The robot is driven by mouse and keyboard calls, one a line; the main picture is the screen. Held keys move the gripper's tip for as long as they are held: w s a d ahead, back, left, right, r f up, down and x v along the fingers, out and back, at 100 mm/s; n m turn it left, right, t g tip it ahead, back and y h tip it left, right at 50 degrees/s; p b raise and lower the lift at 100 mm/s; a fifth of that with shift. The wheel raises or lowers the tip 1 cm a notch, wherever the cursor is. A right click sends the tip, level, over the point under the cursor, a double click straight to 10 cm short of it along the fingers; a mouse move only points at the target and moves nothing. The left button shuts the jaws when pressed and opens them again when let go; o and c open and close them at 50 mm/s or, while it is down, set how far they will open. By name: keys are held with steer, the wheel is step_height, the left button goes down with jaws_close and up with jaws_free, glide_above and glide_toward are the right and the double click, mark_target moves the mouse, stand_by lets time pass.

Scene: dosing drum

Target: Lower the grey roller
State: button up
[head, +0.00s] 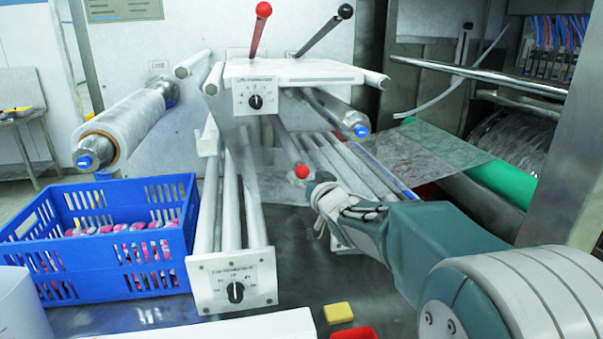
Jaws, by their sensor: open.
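A grey roller (337,108) with a blue end cap slopes out from under the white top unit of the machine. Below it, a thinner grey bar (287,148) ends in a red ball (302,172). I cannot tell for sure which of the two is the task's roller. My gripper (318,192) is open, just below and right of the red ball. It looks empty, and I cannot tell whether it touches the ball. Its far side is partly hidden. A red-knobbed lever (258,35) and a black-knobbed lever (323,35) stand on top.
A blue crate (120,262) of small packs stands left. A film roll (125,130) is behind it. A lower dial panel (234,282) stands in front. A yellow block (338,313) lies on the table. Clear film and a green roller (480,165) are right of the machine.

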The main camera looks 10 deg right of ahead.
steer(key=shift+w+a, duration=0.2)
steer(key=shift+w, duration=1.1)
jaws_close()
step_height(320, 180, down, 22)
steer(key=shift+f, duration=0.1)
jaws_free()
